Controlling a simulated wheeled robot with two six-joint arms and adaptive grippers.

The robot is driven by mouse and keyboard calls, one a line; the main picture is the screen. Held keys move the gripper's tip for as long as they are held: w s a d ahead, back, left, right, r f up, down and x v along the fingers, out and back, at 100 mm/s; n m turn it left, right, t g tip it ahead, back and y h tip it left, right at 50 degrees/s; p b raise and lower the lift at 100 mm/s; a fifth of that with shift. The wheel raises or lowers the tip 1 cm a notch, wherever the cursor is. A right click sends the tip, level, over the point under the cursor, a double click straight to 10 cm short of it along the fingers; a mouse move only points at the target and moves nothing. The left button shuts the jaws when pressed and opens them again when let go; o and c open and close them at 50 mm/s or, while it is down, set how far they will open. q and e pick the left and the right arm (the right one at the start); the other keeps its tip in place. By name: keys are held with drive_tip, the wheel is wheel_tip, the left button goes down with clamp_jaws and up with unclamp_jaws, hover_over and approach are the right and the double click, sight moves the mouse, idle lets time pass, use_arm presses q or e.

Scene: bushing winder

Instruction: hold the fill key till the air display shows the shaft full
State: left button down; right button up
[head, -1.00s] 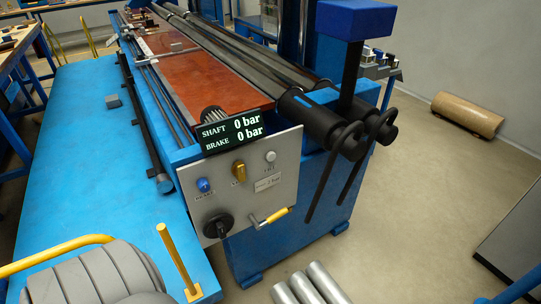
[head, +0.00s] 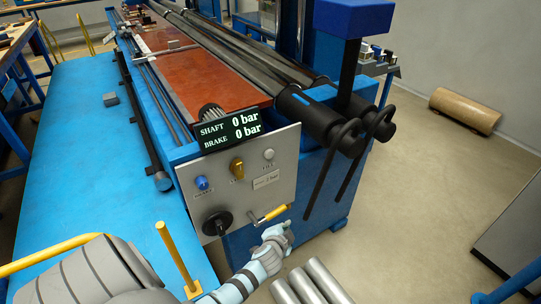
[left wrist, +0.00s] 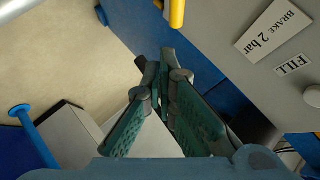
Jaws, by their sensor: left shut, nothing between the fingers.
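The air display (head: 230,130) is a dark box on top of the grey panel and reads shaft 0 bar, brake 0 bar. The fill key (head: 268,154) is a small pale round button at the panel's upper right; in the left wrist view it shows at the right edge (left wrist: 313,96) beside its FILL label. My left gripper (head: 288,226) is shut and empty, below and right of the fill key, apart from it, near the panel's lower right corner. In the left wrist view its fingers (left wrist: 165,62) meet at the tips. My right gripper is out of view.

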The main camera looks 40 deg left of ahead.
sight(270, 155)
use_arm(q)
drive_tip(key=w+a+r+t+y, duration=0.1)
drive_tip(key=w+r, duration=0.2)
drive_tip(key=r, duration=0.5)
drive_tip(key=w+a+r+t+y, duration=0.1)
drive_tip(key=w+r+t, duration=0.1)
drive_tip(key=r, duration=0.6)
drive_tip(key=shift+w+a+r+y, duration=0.25)
drive_tip(key=shift+w+r+y, duration=0.05)
drive_tip(key=shift+w, duration=0.5)
drive_tip(key=w+a+b, duration=0.1)
drive_tip(key=w+a, duration=0.1)
drive_tip(key=a, duration=0.6)
drive_tip(key=shift+w+a, duration=0.2)
drive_tip(key=shift+w, duration=0.05)
drive_tip(key=shift+f, duration=0.1)
drive_tip(key=shift+w+a, duration=0.15)
drive_tip(key=shift+a, duration=0.25)
drive_tip(key=shift+w+a, duration=0.1)
drive_tip(key=shift+a, duration=0.3)
idle(3.6)
